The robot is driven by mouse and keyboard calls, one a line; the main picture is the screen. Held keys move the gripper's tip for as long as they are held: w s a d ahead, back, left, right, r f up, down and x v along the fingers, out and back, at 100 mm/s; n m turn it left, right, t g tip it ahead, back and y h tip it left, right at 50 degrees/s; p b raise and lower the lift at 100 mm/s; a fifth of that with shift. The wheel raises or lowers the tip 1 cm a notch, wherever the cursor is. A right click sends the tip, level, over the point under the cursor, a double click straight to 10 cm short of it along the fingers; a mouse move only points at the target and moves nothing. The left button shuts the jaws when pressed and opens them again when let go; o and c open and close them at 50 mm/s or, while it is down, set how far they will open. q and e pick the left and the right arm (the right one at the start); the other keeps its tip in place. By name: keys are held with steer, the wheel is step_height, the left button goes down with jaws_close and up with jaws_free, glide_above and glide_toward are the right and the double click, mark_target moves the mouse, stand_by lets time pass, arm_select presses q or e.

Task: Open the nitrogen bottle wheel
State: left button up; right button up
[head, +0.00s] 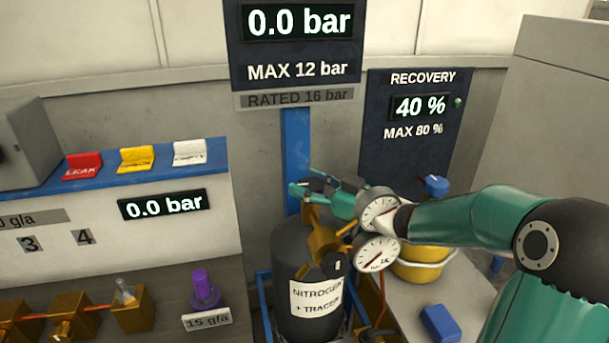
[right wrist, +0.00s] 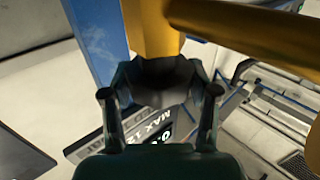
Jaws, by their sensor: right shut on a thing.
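The nitrogen bottle (head: 290,250) is a dark grey cylinder labelled "NITROGEN + TRACER", standing upright in a blue frame. A brass valve (head: 322,240) with two round gauges sits on top of it. My right gripper (head: 314,186) is at the top of this valve, its arm reaching in from the right. In the right wrist view, a dark wheel (right wrist: 160,80) at the end of the brass stem lies between the fingers of the right gripper (right wrist: 158,95), which is shut on it. The gripper mostly hides the wheel in the head view. My left gripper is not in view.
Displays read 0.0 bar (head: 298,22) and 40 % recovery (head: 420,107) behind the bottle. On the left are a blue shelf (head: 115,177) with coloured tags and a purple knob (head: 204,285).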

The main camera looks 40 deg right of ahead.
steer(key=shift+d+r+n+y+p, duration=0.1)
steer(key=shift+n+y+p, duration=0.3)
steer(key=shift+y, duration=0.5)
steer(key=o, duration=1.2)
steer(key=shift+c, duration=0.2)
steer(key=v, duration=1.2)
